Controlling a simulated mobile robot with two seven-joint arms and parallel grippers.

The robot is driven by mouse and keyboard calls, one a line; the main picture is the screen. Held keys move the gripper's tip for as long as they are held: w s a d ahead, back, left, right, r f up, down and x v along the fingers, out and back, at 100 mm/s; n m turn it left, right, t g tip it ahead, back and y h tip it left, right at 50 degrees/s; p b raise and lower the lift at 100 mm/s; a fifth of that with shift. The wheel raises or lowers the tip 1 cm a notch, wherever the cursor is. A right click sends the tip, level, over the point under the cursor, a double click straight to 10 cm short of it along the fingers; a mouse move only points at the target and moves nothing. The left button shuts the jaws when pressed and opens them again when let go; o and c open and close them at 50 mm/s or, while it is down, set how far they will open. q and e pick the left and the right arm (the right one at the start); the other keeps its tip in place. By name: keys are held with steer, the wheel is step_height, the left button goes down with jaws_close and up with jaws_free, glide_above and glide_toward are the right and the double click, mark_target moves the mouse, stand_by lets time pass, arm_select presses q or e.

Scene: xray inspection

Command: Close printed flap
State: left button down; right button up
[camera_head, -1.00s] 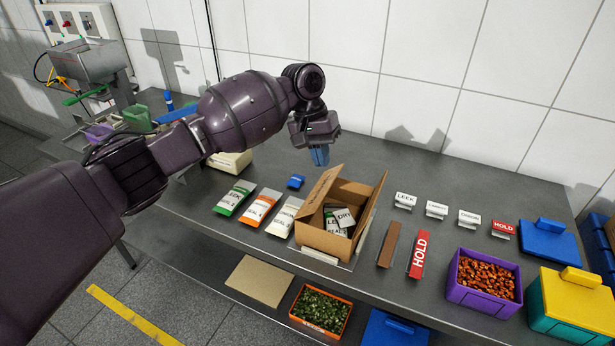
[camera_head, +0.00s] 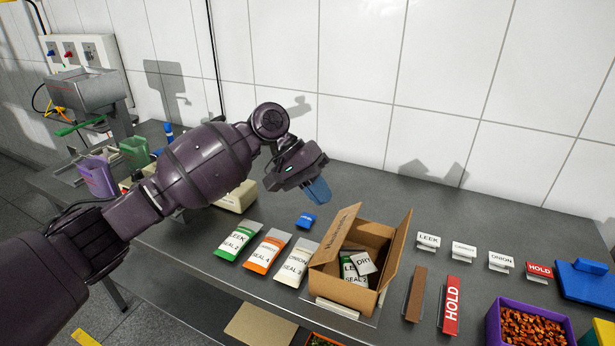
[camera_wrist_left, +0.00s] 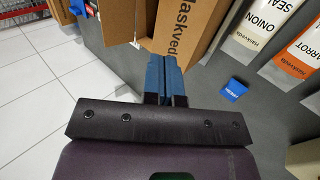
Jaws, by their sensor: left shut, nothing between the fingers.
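An open cardboard box (camera_head: 344,288) stands on the grey table with its flaps up. Its left flap (camera_head: 333,236) carries print and leans up and outward. The right flap (camera_head: 397,247) also stands up. Inside lie a green-and-white packet (camera_head: 350,270) and a "DRY" packet (camera_head: 363,263). My left gripper (camera_head: 318,190) is shut and empty, above and behind the box's left side. In the left wrist view its blue fingers (camera_wrist_left: 161,78) are together just below the printed flap (camera_wrist_left: 186,32); I cannot tell whether they touch it. My right gripper is not in view.
Leek (camera_head: 237,241), orange (camera_head: 267,251) and onion (camera_head: 297,261) packets lie left of the box, with a small blue block (camera_head: 306,220) behind. A brown bar (camera_head: 415,293) and red HOLD bar (camera_head: 451,304) lie right. Label stands (camera_head: 428,242) line the back right.

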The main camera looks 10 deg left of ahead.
mark_target(347, 227)
arm_select(q)
steer(key=x, duration=0.5)
steer(key=shift+d+f, duration=0.1)
steer(key=shift+f, duration=0.05)
steer(key=shift+s+d+f, duration=0.15)
steer(key=shift+d+f, duration=0.25)
steer(key=shift+f, duration=0.05)
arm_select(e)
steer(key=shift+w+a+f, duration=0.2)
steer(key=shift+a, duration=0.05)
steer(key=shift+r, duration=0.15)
